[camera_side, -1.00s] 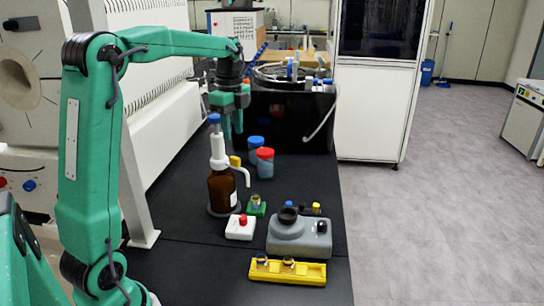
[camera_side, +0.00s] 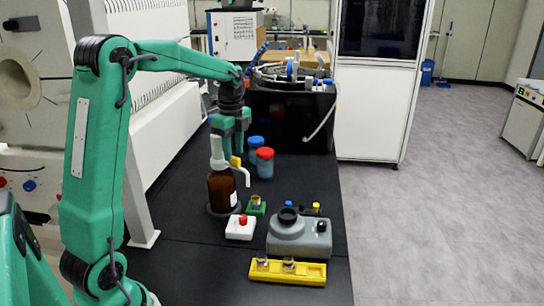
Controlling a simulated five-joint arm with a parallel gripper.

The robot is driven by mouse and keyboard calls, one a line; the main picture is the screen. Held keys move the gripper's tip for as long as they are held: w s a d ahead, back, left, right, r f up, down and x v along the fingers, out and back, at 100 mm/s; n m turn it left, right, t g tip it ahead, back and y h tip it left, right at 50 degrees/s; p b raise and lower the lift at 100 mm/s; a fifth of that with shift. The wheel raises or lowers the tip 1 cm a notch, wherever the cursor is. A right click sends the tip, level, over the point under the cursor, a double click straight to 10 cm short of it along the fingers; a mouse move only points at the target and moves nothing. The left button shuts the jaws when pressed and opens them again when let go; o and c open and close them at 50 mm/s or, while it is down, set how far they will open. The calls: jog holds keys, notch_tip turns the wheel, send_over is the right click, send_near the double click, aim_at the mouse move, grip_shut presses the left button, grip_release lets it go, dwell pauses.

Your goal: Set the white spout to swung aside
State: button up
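The white spout (camera_side: 243,177) sticks out to the right from the white dispenser head (camera_side: 218,155) and bends down at its tip. The head sits upright on a brown bottle (camera_side: 222,192), in the middle of the black bench. My gripper (camera_side: 232,148) points down, overlapping the top of the dispenser head, above the spout. Its fingers look apart, with nothing seen between them. The blue top of the dispenser is hidden behind the gripper. I cannot tell whether the gripper touches the head; it appears clear of the spout.
Blue-capped (camera_side: 256,143) and red-capped (camera_side: 265,162) jars stand behind and right of the spout. In front are a green holder (camera_side: 256,209), a white box with red knob (camera_side: 240,228), a grey device (camera_side: 300,240) and a yellow rack (camera_side: 288,273). A black machine (camera_side: 290,125) stands behind.

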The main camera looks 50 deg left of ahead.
jog(key=shift+f, duration=0.8)
grip_shut()
jog(key=shift+s, duration=0.1)
jog(key=shift+s+a+m, duration=0.15)
jog(key=shift+s+m, duration=0.7)
jog(key=shift+m, duration=0.9)
jog(key=shift+s+a+m, duration=0.1)
jog(key=shift+s+m, duration=0.75)
jog(key=shift+m, duration=0.95)
jog(key=shift+s+a+m, duration=0.15)
jog(key=shift+s+m, duration=0.7)
jog(key=shift+m, duration=0.9)
